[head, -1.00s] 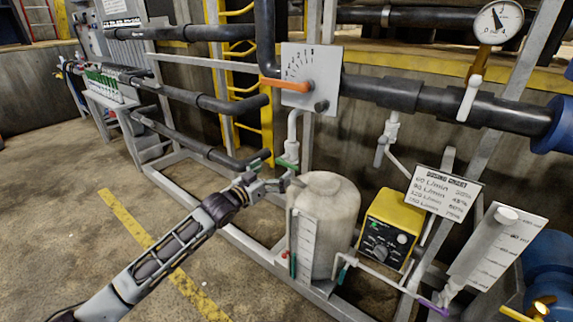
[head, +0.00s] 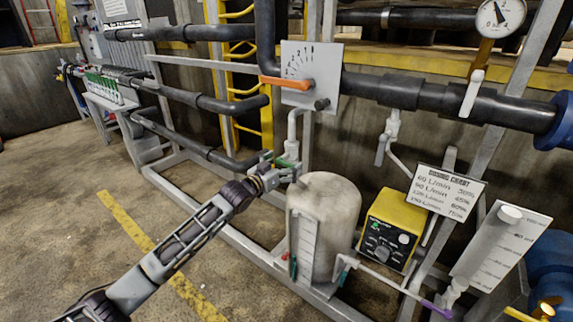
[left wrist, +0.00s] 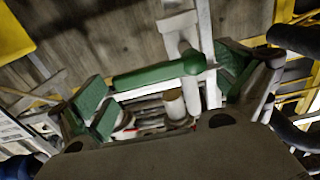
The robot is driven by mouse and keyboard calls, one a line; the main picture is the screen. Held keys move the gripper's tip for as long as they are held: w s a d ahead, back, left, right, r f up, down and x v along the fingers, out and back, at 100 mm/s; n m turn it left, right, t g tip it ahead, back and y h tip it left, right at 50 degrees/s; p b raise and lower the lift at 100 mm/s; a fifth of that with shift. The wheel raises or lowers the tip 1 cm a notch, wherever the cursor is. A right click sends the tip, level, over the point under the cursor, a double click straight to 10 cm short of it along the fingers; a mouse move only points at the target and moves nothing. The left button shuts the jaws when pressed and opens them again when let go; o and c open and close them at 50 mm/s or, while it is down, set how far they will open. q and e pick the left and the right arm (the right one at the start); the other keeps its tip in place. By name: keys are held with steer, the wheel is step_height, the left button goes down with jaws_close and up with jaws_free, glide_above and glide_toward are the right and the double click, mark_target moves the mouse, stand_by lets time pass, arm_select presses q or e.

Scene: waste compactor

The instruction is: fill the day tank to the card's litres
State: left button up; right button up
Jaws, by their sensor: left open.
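The pale day tank (head: 325,228) stands on the grey frame, with a white graduated strip (head: 302,247) on its front. A white pipe (head: 291,128) comes down above the tank's left side and carries a green valve handle (left wrist: 158,75). My left gripper (head: 283,172) is at this handle. In the left wrist view its green-padded fingers are apart, with the handle lying between them; I cannot tell whether they touch it. In the head view the gripper hides most of the handle. The only readable card is the dosing chart (head: 446,191), listing L/min and percentages. My right gripper is not in view.
A yellow-topped dosing pump (head: 390,230) and a graduated cylinder board (head: 500,245) stand right of the tank. Above are a dial plate with an orange lever (head: 285,83), a black pipe (head: 400,92) and a pressure gauge (head: 499,17). The floor at left is clear.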

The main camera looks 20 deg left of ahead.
arm_select(q)
steer(key=shift+w+d, duration=0.2)
steer(key=shift+w, duration=0.2)
steer(key=c, duration=1.3)
